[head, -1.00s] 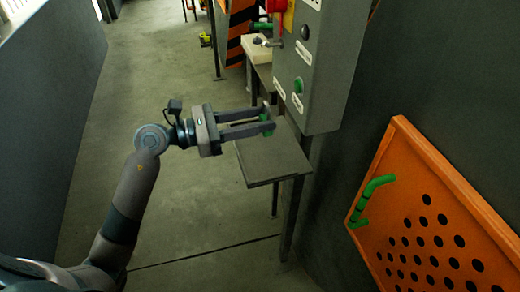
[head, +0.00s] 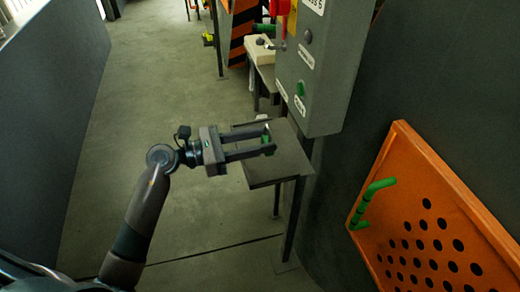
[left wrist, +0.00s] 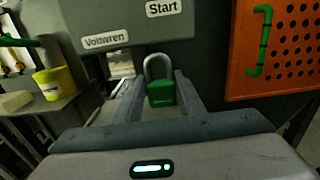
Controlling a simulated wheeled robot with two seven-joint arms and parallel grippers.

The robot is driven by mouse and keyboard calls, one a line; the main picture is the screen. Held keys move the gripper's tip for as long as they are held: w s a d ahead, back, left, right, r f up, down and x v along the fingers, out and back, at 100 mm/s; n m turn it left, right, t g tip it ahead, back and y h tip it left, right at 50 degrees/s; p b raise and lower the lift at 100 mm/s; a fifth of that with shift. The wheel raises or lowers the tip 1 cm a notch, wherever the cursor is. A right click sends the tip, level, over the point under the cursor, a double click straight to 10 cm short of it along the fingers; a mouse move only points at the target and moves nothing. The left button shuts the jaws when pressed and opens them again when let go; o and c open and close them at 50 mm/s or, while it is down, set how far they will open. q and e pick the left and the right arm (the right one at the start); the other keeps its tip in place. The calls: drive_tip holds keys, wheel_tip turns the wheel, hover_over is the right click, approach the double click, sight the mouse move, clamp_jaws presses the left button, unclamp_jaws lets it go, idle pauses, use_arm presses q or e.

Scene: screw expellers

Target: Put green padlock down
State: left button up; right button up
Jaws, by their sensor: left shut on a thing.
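The green padlock (head: 266,138) is between the fingertips of my left gripper (head: 264,139) in the head view. In the left wrist view the padlock (left wrist: 161,93) shows a green body and a grey shackle pointing up, upright between the two fingers. My left gripper is shut on it. In the head view the padlock appears over the small grey table (head: 278,172); I cannot tell whether it touches the top. My right gripper is not in view.
A grey control box (head: 318,75) with a green button and labels hangs above the table's back. An orange perforated panel (head: 440,215) with a green handle is at right. A yellow cup (left wrist: 57,82) stands at left in the wrist view. Bare table lies in front of the gripper.

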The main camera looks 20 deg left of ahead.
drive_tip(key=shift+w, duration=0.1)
